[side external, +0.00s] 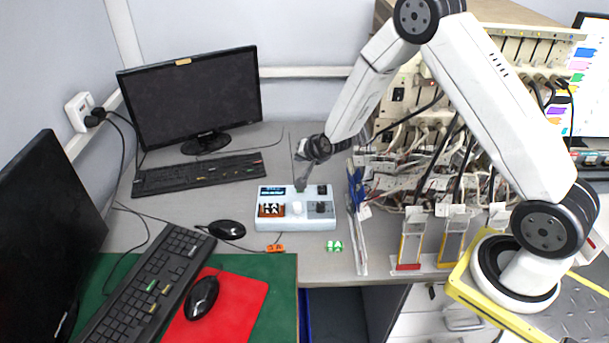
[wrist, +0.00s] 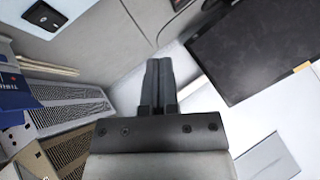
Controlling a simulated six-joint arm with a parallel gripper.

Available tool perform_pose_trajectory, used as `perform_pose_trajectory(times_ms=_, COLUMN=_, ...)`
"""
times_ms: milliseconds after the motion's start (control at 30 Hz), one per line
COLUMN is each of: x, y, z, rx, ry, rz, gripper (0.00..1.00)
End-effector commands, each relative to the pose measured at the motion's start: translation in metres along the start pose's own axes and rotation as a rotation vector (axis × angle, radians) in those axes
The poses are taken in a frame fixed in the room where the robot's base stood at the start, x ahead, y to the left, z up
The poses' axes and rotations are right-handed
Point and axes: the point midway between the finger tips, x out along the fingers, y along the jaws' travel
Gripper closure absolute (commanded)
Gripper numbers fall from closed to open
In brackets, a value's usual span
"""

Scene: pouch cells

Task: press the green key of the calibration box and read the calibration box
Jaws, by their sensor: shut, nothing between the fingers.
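The calibration box (side external: 287,222) is a pale blue-white box on the grey bench in the side view. It has a small lit blue display at its back left, orange and black terminals at front left, a white knob in the middle and dark parts on the right. The display text is too small to read. My gripper (side external: 300,186) points down at the back middle of the box, right beside the display; I cannot tell whether it touches. No green key shows on the box; the fingers may hide it. In the wrist view my gripper (wrist: 159,82) is shut and empty.
Right of the box stand blue and white upright plates (side external: 357,215) and a cabled rack (side external: 430,160). A monitor (side external: 195,100), a keyboard (side external: 200,173) and a black mouse (side external: 227,229) lie left. Small orange (side external: 275,248) and green (side external: 334,246) pieces lie in front.

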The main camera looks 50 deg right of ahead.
Motion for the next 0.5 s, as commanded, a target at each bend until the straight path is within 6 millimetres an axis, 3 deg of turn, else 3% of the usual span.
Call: perform_pose_trajectory(times_ms=500, x=0.031, y=0.024, z=0.024, rx=0.000, ry=-0.003, rz=0.002, gripper=1.00)
